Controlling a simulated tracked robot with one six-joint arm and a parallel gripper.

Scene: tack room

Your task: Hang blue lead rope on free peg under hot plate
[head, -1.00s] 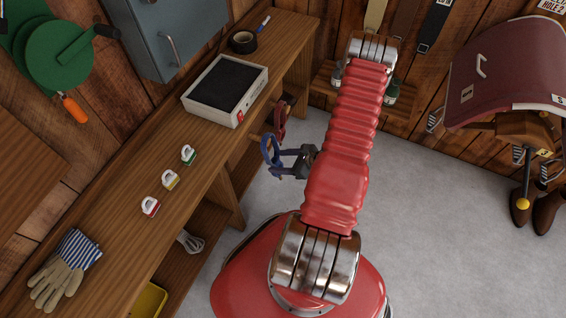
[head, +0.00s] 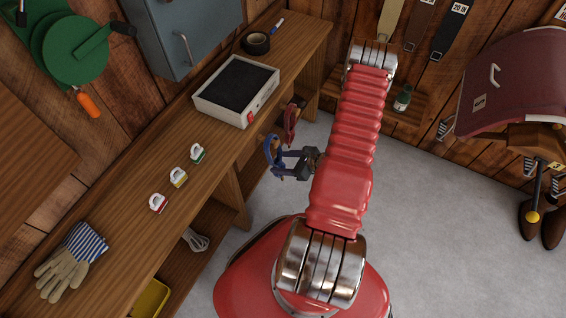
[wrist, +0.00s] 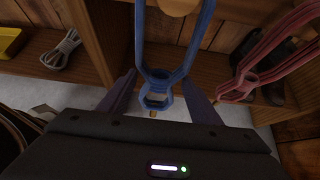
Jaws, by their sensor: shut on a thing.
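The blue lead rope (wrist: 158,98) is a blue loop gathered at a collar low down. My gripper (wrist: 160,98) is shut on the collar, with dark fingers on both sides. A round tan peg end (wrist: 178,6) shows at the top of the wrist view, between the two strands of the loop; whether the loop rests on it I cannot tell. In the head view, the blue rope (head: 271,155) is at the bench front, below and right of the hot plate (head: 213,103), with my gripper (head: 285,164) on its right. The hot plate is a pale box with a black top.
A red rope (head: 290,122) hangs close by, to the right of the blue one in the wrist view (wrist: 262,66). The bench (head: 130,238) holds gloves, three small clips and tape. Its shelf holds a pale coiled cord (wrist: 64,50). The grey floor is open to the right.

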